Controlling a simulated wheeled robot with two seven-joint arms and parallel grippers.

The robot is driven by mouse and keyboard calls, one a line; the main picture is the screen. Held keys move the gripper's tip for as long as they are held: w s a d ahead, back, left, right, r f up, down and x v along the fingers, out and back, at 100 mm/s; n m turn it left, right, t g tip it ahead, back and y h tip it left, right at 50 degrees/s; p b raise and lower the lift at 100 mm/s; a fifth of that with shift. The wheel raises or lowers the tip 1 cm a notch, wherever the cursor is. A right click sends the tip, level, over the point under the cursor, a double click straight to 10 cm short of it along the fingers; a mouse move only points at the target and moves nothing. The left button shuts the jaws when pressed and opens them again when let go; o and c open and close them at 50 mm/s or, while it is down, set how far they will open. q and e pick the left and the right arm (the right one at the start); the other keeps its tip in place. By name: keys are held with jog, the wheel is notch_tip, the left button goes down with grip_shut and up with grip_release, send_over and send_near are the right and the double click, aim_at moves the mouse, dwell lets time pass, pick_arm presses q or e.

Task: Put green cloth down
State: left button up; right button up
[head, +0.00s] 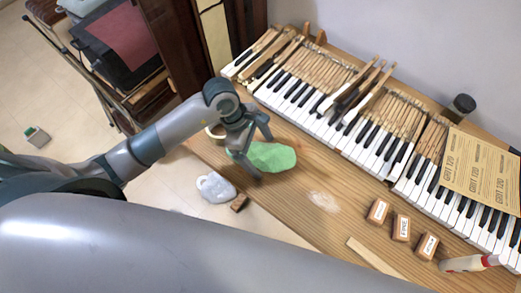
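The green cloth (272,157) lies spread flat on the wooden bench top (290,195), near its left front part. My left gripper (262,158) is over the cloth's left part, pointing down, with its two fingers spread apart. One finger is at the cloth's upper edge and the other at its lower left edge. No cloth is visibly pinched between them. I cannot tell whether the fingertips touch the cloth. My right gripper is not in view.
Piano keys (325,120) run along the bench's back, some lifted out. Sandpaper sheets (482,168) lie on the keys at right. Wooden blocks (401,227), a bottle (468,263) and a tape roll (215,132) are on the bench.

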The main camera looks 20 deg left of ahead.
pick_arm(q)
jog(key=shift+r, duration=0.15)
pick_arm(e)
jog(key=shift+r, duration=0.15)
pick_arm(q)
jog(key=shift+r, duration=0.1)
jog(key=shift+a+r, duration=0.2)
jog(key=shift+r, duration=0.1)
jog(key=b+v, duration=0.3)
jog(key=v, duration=0.6)
jog(key=shift+a+r, duration=0.1)
jog(key=shift+r, duration=0.1)
jog(key=shift+a+r, duration=0.15)
jog(key=shift+r, duration=0.2)
jog(key=shift+a+r, duration=0.1)
jog(key=shift+r, duration=0.3)
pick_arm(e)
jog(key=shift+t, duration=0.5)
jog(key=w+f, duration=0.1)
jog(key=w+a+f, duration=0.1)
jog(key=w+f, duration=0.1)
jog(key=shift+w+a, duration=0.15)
